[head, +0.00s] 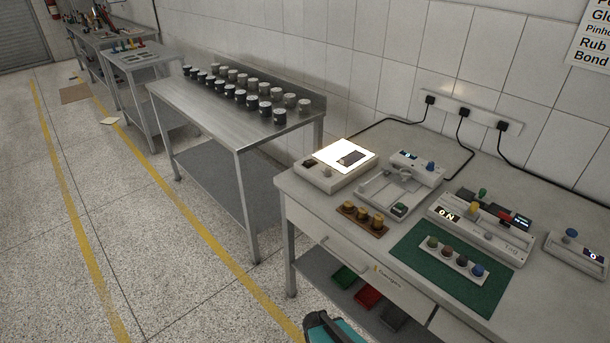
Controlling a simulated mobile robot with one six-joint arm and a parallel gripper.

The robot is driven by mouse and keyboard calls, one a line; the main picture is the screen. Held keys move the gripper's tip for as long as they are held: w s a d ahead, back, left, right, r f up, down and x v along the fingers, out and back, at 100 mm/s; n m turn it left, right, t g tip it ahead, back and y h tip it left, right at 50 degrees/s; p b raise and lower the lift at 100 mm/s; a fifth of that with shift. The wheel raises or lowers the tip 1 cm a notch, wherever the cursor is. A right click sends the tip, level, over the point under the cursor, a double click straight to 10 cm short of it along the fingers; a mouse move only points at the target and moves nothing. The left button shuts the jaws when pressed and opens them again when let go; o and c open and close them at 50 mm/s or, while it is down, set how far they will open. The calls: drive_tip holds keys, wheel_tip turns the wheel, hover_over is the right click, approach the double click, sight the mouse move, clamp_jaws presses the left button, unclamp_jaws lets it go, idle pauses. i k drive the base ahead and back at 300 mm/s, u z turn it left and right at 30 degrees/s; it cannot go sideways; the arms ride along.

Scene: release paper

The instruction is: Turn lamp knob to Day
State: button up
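A light box (326,180) with a bright white panel stands at the left end of the near bench, with a dark flat piece lying on the glow. Small controls sit on its front edge, too small to read. A device behind it has a blue knob (430,166) and a small lit display. A box at the right edge has another blue-grey knob (571,234) and a lit display. I cannot tell which knob is the lamp knob, and no "Day" mark is readable. My gripper is not recognisable in the head view.
The near bench (300,194) also holds a wooden rack (362,222) of brown-topped pieces, a green mat (415,262) with a strip of coloured knobs, and a machine (480,228) reading "ON". A steel table (198,110) with cups stands left. The floor at left is mostly clear.

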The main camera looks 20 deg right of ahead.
sight(327, 173)
drive_tip(key=u, duration=0.25)
drive_tip(key=k, duration=0.55)
drive_tip(key=u, duration=0.65)
drive_tip(key=k, duration=0.55)
drive_tip(key=u, duration=0.9)
drive_tip(key=i, duration=1.65)
drive_tip(key=z, duration=0.7)
drive_tip(key=i, duration=0.6)
drive_tip(key=z, duration=0.65)
drive_tip(key=i, duration=0.4)
drive_tip(key=z, duration=0.15)
